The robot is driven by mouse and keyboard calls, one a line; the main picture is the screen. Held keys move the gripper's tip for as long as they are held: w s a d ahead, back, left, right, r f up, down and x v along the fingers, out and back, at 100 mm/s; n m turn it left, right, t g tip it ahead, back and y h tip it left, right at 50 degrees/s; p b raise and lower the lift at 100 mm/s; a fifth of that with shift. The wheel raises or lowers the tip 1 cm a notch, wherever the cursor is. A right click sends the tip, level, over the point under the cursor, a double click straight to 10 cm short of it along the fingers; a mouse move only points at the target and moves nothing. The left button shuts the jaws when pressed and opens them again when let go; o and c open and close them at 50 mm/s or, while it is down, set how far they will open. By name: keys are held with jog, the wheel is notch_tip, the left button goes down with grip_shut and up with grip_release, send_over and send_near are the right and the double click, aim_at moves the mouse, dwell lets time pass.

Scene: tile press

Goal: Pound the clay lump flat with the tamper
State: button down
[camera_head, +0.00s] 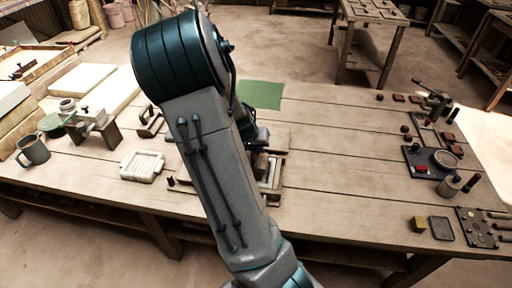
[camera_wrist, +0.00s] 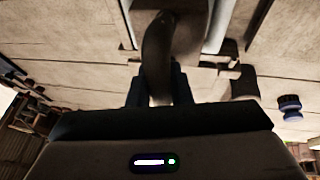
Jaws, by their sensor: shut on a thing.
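In the wrist view, my gripper (camera_wrist: 159,82) is shut on a dark, rounded, upright piece (camera_wrist: 157,50), which looks like the tamper's handle. Its lower end and any contact below cannot be made out. In the head view my arm covers the gripper and most of the work spot. A wooden frame or press (camera_head: 270,172) shows partly just right of my arm. I cannot pick out the clay lump in either view; it may be hidden behind my arm or the held piece.
The long wooden table (camera_head: 340,150) is clear right of centre. A green mat (camera_head: 260,94) lies at the back. Small tools and a dark tray (camera_head: 430,163) sit right.

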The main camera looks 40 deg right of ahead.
notch_tip(320, 180, up, 7)
jog(key=p, duration=0.5)
jog(key=shift+f, duration=0.3)
jog(key=shift+s+a+f, duration=0.4)
jog(key=shift+a, duration=0.3)
jog(key=shift+f, duration=0.15)
